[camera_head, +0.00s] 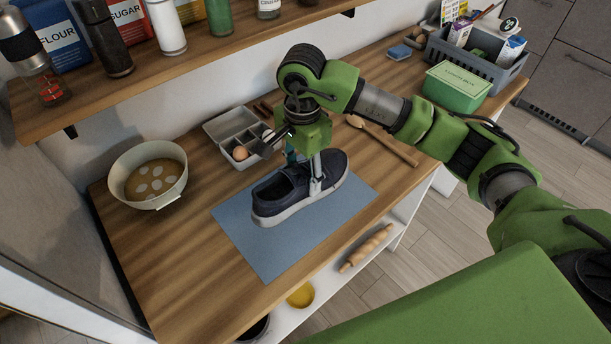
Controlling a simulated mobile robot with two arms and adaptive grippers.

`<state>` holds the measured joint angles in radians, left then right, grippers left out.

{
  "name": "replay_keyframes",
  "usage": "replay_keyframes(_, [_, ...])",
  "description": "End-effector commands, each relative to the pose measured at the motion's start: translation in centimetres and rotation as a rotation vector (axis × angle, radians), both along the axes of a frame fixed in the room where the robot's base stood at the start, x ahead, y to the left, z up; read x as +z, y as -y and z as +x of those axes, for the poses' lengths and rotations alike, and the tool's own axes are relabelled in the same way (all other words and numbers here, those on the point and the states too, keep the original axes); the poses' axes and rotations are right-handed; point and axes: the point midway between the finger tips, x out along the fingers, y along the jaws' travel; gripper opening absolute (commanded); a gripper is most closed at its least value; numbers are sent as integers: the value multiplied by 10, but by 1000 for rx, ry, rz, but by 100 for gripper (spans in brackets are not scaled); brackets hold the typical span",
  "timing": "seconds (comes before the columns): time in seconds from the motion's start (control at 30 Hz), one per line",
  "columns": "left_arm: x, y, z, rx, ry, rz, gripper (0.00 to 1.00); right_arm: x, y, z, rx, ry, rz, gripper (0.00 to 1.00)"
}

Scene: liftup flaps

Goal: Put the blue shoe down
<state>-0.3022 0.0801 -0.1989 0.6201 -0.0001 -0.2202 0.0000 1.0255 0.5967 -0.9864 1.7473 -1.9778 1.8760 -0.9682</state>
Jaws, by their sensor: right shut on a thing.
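The dark blue shoe (280,192) with a pale sole is over the blue-grey mat (262,252) on the wooden counter. Its toe points to the upper right and its heel to the lower left. It looks level and close to the mat; I cannot tell whether its sole touches it. My right gripper (316,178) reaches down from above and is shut on the shoe, with one finger visible on its near side. The other finger is mostly hidden by the shoe. My left gripper is not in view.
A bowl (118,172) stands on the left. An egg tray (226,128) sits behind the shoe, and a wooden spoon (385,142) lies to its right. A green box (458,88) and grey crate (500,72) are at the far right. A shelf (190,52) overhangs the back.

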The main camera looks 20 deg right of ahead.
Motion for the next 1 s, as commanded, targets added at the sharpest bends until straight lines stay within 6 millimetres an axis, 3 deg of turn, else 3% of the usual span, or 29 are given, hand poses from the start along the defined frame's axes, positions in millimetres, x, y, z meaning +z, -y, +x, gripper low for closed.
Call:
replay_keyframes(0.37, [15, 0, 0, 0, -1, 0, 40, -33, 16, 24, -2, 0, 1, 19])
replay_keyframes(0.6, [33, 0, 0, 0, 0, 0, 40, -60, 16, 23, 0, 2, 2, 19])
replay_keyframes(0.97, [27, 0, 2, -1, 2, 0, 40, -66, 16, 24, 1, 4, 1, 19])
replay_keyframes(1.0, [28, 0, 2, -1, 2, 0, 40, -66, 16, 24, 1, 3, 1, 51])
